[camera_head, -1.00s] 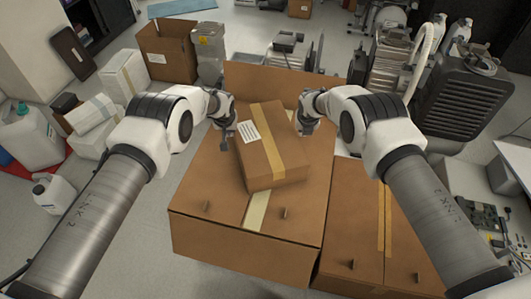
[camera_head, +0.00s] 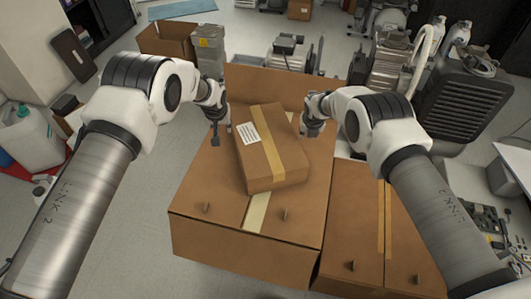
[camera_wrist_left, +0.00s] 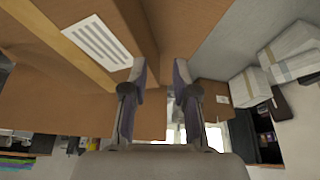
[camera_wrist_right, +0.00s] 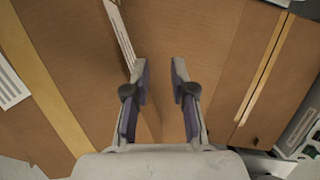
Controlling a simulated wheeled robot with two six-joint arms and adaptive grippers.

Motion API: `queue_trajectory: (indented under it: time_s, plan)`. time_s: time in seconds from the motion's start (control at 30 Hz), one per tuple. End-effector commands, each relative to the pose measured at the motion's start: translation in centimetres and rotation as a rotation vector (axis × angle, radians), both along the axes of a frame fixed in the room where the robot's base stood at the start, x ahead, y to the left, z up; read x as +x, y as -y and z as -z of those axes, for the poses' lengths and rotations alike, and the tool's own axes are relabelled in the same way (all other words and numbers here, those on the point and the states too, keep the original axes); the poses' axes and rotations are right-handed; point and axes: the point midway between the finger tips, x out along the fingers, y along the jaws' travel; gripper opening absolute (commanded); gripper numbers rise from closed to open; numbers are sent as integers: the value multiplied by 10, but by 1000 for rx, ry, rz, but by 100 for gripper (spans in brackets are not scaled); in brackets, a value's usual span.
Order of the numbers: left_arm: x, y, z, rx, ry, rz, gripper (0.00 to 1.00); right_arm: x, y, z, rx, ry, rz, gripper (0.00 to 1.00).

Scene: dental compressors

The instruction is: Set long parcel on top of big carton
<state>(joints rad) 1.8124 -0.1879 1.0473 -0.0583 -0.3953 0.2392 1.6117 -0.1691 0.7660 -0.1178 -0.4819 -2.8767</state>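The long parcel (camera_head: 270,150), a brown box with a tan tape strip and a white label, lies a little askew on top of the big carton (camera_head: 205,185). My left gripper (camera_head: 215,138) is off the parcel's left side, apart from it. In the left wrist view its fingers (camera_wrist_left: 160,75) are parted with nothing between them, and the parcel (camera_wrist_left: 60,12) shows at upper left. My right gripper (camera_head: 308,132) is off the parcel's right side. In the right wrist view its fingers (camera_wrist_right: 160,75) are parted and empty, with the parcel (camera_wrist_right: 85,60) at left.
A lower brown carton (camera_head: 360,215) stands right of the big carton. An open box (camera_head: 165,42) and a grey container (camera_head: 209,45) stand behind at left. Compressors (camera_head: 390,65) and a black ribbed unit (camera_head: 465,100) stand at right. Floor is clear at front left.

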Motion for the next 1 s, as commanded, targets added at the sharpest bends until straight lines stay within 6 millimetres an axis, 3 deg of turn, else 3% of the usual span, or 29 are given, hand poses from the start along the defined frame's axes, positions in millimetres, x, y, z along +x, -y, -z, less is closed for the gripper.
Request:
queue_trajectory:
  time_s: [0.03, 0.2, 0.43, 0.57, 0.8, 1.0]
  plan:
    - [-5, 0, -15, 1, 2, 0, 28, 0, 0, 0, 0, 0, 0, 25]
    - [-18, 0, -47, 0, 1, 0, 28, 0, 0, 0, 0, 0, 0, 25]
    - [-24, 0, -59, 0, -1, 0, 28, -2, 0, -8, 0, 1, 0, 25]
    - [-23, 0, -59, 0, 0, 0, 28, -10, 0, -30, -1, 2, -1, 25]
    - [-23, 0, -58, 0, 0, 0, 28, -33, 0, -88, -1, 2, 0, 25]
    - [-23, 0, -58, -1, 0, 0, 28, -43, 0, -111, 0, 1, -1, 25]
